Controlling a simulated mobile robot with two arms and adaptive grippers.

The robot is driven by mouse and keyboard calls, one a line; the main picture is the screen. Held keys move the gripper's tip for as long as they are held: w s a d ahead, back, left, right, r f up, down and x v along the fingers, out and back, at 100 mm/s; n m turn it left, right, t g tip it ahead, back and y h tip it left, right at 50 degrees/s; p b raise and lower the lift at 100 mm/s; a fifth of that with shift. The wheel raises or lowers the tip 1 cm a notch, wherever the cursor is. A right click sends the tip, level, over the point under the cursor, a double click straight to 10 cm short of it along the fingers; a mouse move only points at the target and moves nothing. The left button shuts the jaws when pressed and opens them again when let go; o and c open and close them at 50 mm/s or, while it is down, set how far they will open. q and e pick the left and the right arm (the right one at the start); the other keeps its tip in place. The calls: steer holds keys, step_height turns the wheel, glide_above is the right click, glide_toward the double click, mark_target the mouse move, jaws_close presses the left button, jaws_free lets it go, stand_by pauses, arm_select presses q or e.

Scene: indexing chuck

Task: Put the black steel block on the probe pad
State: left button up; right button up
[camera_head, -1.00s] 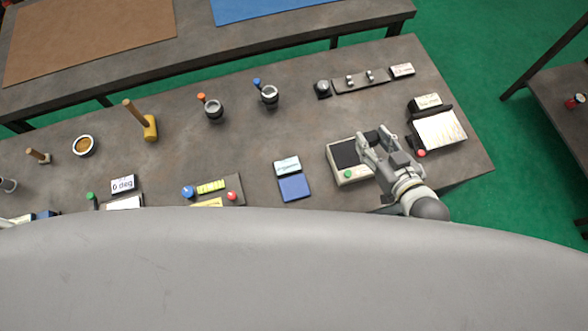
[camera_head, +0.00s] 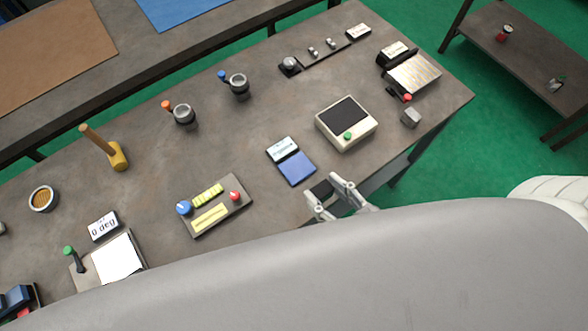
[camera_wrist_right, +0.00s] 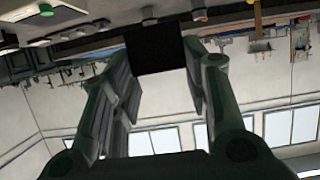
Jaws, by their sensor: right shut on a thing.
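A black steel block (camera_head: 321,190) is held in my right gripper (camera_head: 326,196), just off the table's near edge, below the blue pad in the head view. In the right wrist view the black block (camera_wrist_right: 155,48) sits between the fingertips. The lower part of the gripper is hidden behind my grey body. A flat blue pad (camera_head: 297,168) with a label card (camera_head: 283,148) lies on the table, and a cream box (camera_head: 329,127) with a dark top and green button stands beside it. The lettering is too small to tell which is the probe pad. My left gripper is out of view.
A grey cube (camera_head: 411,118) stands right of the cream box. A board (camera_head: 243,205) with yellow blocks lies left of the blue pad. A printer-like stand (camera_head: 415,73) is at the right end. The table (camera_head: 240,135) is clear behind the blue pad.

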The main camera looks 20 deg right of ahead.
steer(key=w+f, duration=0.2)
steer(key=w, duration=0.2)
steer(key=w+f+p, duration=0.1)
steer(key=w+f, duration=0.2)
steer(key=w, duration=0.1)
steer(key=w+f+p, duration=0.1)
steer(key=w+f, duration=0.2)
steer(key=w, duration=0.1)
steer(key=shift+w+a, duration=0.2)
steer(key=shift+a, duration=0.15)
steer(key=shift+w+f, duration=0.5)
steer(key=shift+f, duration=1.75)
steer(key=shift+f, duration=0.15)
steer(key=o, duration=1.4)
